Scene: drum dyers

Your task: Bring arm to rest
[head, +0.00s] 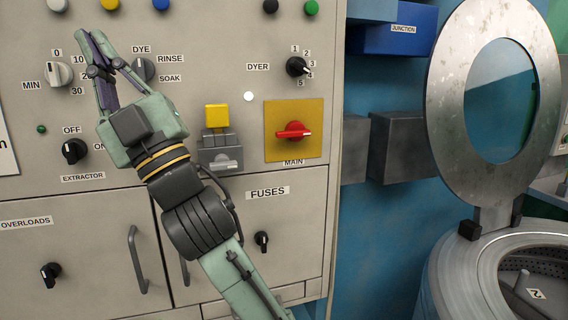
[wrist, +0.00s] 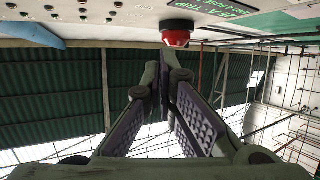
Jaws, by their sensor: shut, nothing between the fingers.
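My arm, pale green and dark grey, reaches up across the front of the beige control panel (head: 230,60) in the head view. My gripper (head: 91,36) is at the panel's upper left, between the minutes knob (head: 58,74) and the dye/rinse/soak knob (head: 143,69). Its fingers come together at the tips and hold nothing. In the wrist view my gripper (wrist: 164,58) shows its ribbed purple finger pads, with a red button (wrist: 175,38) beyond the tips. I cannot tell how far the fingers are from the panel.
The red main switch (head: 294,131) and a yellow button (head: 216,116) are right of my gripper. Door handles (head: 137,259) stick out below. A drum machine (head: 470,275) with its round lid (head: 437,100) raised stands at the right. Dark grey boxes (head: 403,147) are on the blue wall.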

